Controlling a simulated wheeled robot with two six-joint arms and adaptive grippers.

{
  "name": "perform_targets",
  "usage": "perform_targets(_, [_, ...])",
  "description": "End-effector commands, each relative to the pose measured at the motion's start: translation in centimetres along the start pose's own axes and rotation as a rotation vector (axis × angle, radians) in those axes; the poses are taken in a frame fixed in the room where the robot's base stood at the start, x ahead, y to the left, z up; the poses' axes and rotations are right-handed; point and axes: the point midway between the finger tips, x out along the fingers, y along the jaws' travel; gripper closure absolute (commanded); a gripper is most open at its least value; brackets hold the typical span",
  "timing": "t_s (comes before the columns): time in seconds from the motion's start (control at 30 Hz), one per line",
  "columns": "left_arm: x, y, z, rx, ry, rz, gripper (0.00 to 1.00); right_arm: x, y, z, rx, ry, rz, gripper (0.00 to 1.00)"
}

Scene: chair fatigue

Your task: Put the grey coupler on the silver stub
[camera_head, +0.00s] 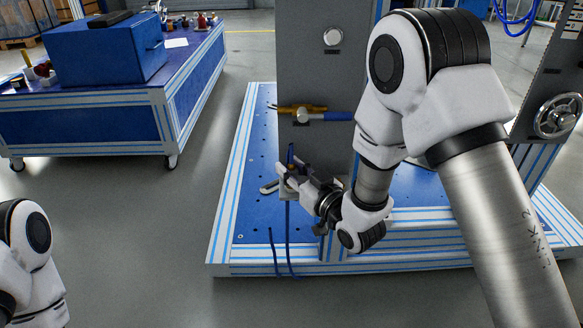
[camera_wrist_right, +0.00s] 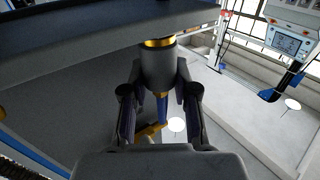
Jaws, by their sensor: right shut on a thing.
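My right gripper (camera_head: 289,178) is low in front of the grey panel, above the blue platform. In the right wrist view its fingers (camera_wrist_right: 158,100) close around the grey coupler (camera_wrist_right: 157,72), a grey cylinder with a brass ring at its far end. In the head view the coupler is mostly hidden by the fingers; a small blue part rises above them. A silver round end (camera_head: 303,115), which looks like the silver stub, is on the panel above the gripper, beside a brass fitting and a blue handle. My left gripper is out of view.
The grey panel (camera_head: 310,75) stands on the blue platform (camera_head: 250,215). A blue hose (camera_head: 288,235) hangs below the right gripper over the platform. A handwheel (camera_head: 558,115) is at the far right. A blue bench (camera_head: 85,120) with a blue box stands back left; the floor between is clear.

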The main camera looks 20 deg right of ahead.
Motion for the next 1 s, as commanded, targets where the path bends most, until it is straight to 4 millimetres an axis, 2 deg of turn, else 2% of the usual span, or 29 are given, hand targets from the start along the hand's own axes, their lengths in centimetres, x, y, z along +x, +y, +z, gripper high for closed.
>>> perform_targets(0.03, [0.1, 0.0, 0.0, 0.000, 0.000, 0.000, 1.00, 0.0, 0.0, 0.1, 0.000, 0.001, 0.000, 0.68])
perform_targets(0.1, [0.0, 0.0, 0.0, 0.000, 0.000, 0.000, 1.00, 0.0, 0.0, 0.0, 0.000, 0.001, 0.000, 0.43])
perform_targets(0.13, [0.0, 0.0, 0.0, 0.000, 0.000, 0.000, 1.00, 0.0, 0.0, 0.0, 0.000, 0.001, 0.000, 0.42])
perform_targets(0.47, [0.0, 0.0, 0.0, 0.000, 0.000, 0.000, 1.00, -0.4, 0.0, 0.1, 0.001, 0.000, 0.001, 0.42])
perform_targets(0.57, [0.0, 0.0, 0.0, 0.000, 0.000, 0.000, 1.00, -1.7, 0.1, 0.1, 0.002, -0.002, 0.002, 0.42])
perform_targets(0.8, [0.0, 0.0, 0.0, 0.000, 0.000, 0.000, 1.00, -6.4, 0.1, 0.1, 0.003, -0.001, 0.002, 0.42])
perform_targets(1.0, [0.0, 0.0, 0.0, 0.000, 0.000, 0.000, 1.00, -7.5, 0.0, 0.0, 0.000, 0.001, 0.000, 0.42])
